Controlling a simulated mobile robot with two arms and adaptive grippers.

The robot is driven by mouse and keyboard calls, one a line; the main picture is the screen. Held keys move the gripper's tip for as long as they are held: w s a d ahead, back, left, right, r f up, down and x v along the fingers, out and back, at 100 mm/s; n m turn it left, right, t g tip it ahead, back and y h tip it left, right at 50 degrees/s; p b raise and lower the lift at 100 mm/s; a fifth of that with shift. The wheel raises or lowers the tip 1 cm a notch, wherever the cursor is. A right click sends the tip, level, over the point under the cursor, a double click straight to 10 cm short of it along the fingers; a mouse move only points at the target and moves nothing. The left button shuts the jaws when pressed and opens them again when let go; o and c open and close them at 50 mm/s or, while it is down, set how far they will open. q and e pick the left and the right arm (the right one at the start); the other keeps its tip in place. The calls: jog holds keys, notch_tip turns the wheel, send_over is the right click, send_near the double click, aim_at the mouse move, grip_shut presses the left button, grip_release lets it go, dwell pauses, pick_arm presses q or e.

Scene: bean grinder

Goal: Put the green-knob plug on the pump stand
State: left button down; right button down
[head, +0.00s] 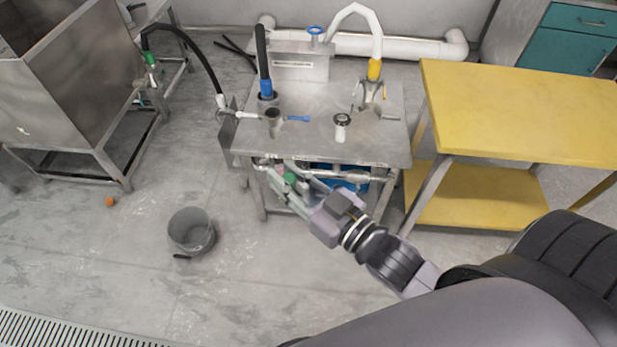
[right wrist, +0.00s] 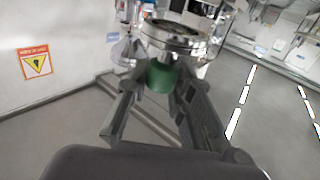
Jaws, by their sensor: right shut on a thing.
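The plug has a green knob (right wrist: 162,77) with a round shiny metal disc (right wrist: 175,35) above it in the right wrist view. My right gripper (right wrist: 157,88) is shut on the green knob, one finger on each side. In the head view the green knob (head: 290,178) shows small between the fingers of my right gripper (head: 286,183), at the front edge of the pump stand, by the pipe below its top. I cannot tell whether the plug touches that pipe. The pump stand (head: 318,138) is a grey metal table with hoses and fittings on top. My left gripper is not in view.
A yellow table (head: 520,105) stands right of the stand. A grey bucket (head: 192,232) and a small orange thing (head: 110,201) are on the floor at left. A metal tank (head: 80,80) with a black hose (head: 190,48) stands at far left. Open floor lies in front.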

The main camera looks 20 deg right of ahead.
jog(key=w+a+r+n+g+y, duration=0.3)
jog(key=w+a+n+g+y, duration=0.2)
jog(key=a+n+g+y, duration=0.3)
jog(key=a+y, duration=0.1)
jog(key=a, duration=0.2)
jog(key=shift+w+r+g+y, duration=0.2)
jog(key=shift+g+y, duration=0.1)
jog(key=shift+n, duration=0.4)
jog(key=shift+s+d+n+g+y, duration=0.2)
jog(key=shift+d+n+g+y, duration=0.2)
jog(key=shift+n+g, duration=0.55)
jog(key=shift+s+d+n+g+y, duration=0.2)
jog(key=shift+d+n+g, duration=0.3)
jog(key=shift+g, duration=0.9)
jog(key=shift+s+d+n+g+y, duration=0.15)
jog(key=shift+d+n+g+y, duration=0.4)
jog(key=shift+g, duration=0.6)
